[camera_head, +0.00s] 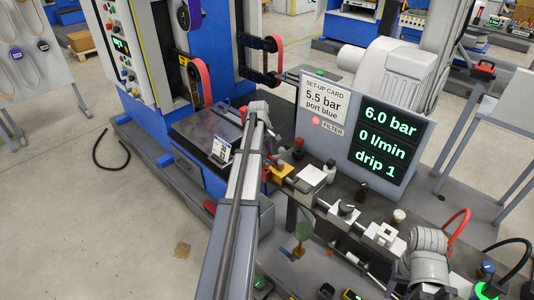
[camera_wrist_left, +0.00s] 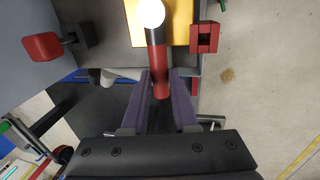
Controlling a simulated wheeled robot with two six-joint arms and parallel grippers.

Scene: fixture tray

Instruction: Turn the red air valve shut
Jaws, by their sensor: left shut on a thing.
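The red air valve's handle (camera_wrist_left: 160,78) points toward me in the left wrist view, running out from a yellow block (camera_wrist_left: 180,22) with a bright round white spot. My left gripper (camera_wrist_left: 160,88) has one finger on each side of the red handle and is shut on it. In the head view my left arm reaches up the middle, and its gripper (camera_head: 272,157) is beside the yellow block (camera_head: 283,172). The arm and gripper mostly hide the handle there. My right gripper cannot be made out.
A row of fittings (camera_head: 345,211) runs right from the yellow block along the dark bench. A display (camera_head: 381,140) reads 6.0 bar, 0 l/min, drip 1. A card (camera_head: 324,98) reads 5.5 bar, port blue. A red knob (camera_wrist_left: 42,46) and red bracket (camera_wrist_left: 206,38) flank the handle.

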